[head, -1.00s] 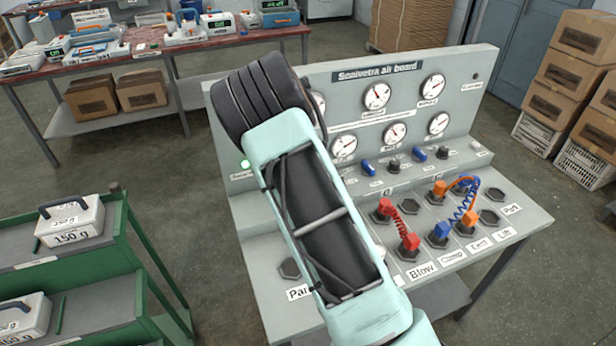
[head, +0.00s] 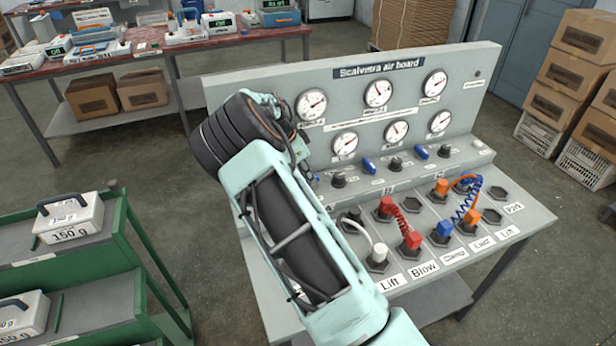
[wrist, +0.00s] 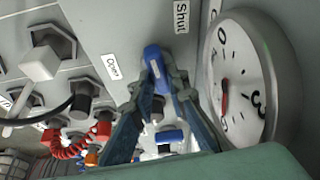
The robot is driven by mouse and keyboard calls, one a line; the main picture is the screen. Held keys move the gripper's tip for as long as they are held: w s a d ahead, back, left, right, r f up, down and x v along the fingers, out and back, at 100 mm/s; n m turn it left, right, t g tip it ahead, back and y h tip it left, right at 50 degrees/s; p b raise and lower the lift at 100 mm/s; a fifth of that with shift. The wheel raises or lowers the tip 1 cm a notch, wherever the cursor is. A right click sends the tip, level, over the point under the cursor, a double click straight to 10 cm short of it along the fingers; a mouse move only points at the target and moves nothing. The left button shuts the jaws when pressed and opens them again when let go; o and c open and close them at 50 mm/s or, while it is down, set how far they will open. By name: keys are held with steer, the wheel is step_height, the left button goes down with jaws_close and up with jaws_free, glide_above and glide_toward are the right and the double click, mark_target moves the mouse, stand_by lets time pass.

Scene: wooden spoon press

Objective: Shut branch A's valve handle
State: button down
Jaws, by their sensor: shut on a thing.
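In the wrist view my gripper (wrist: 152,95) is shut on a small blue valve handle (wrist: 153,56), one finger on each side. The handle stands on a dark stem on the grey panel, its free end towards the top of the picture. An "Open" label (wrist: 112,66) lies to its left and a "Shut" label (wrist: 181,17) just above and right of it. The air board (head: 400,82) shows two other blue handles to the right, one (head: 369,165) nearer my arm and one (head: 421,152) farther away.
A round gauge (wrist: 245,85) stands close right of my gripper in the wrist view. Red (head: 400,220), white (head: 360,228) and blue-orange (head: 467,200) hoses occupy the board's lower ports. A green cart (head: 100,245) stands at left.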

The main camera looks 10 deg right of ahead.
stand_by(0.5)
steer(key=c, duration=1.9)
jaws_free()
steer(key=v, duration=1.2)
steer(key=shift+o, duration=0.7)
